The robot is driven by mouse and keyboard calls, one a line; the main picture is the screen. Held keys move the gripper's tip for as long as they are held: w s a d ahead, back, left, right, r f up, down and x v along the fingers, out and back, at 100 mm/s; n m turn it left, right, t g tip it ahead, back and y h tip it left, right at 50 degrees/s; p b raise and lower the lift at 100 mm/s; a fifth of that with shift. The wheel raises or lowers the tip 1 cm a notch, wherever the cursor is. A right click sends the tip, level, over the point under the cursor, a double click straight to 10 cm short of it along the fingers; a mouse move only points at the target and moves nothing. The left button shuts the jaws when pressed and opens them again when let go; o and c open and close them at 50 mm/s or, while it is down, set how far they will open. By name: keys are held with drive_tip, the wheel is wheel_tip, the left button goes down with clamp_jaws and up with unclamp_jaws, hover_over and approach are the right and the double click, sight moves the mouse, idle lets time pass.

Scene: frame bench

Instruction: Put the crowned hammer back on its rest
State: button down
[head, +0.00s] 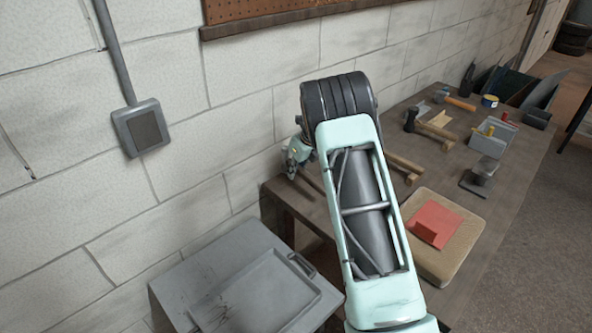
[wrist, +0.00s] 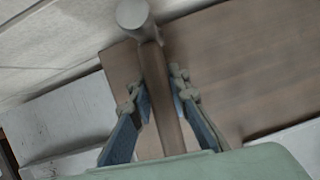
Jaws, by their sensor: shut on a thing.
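My gripper (wrist: 157,90) is shut on the handle of a hammer. The hammer (wrist: 166,90) has a brown handle and a rounded grey head (wrist: 133,14). The handle runs between my two fingers, and the head lies beyond the fingertips at the top of the wrist view. In the head view my gripper (head: 298,155) is at the wall-side left end of the bench, partly hidden by my arm. I cannot clearly make out the held hammer's head there. I cannot tell for sure which thing is its rest; a pale wooden piece (head: 405,164) shows just right of my arm.
A grey cabinet (head: 200,270) stands lower left. The wall is close.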

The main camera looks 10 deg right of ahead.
drive_tip(key=shift+f+b, duration=0.45)
drive_tip(key=shift+f, duration=0.35)
drive_tip(key=c, duration=1.8)
unclamp_jaws()
drive_tip(key=shift+o, duration=0.2)
drive_tip(key=shift+f, duration=0.1)
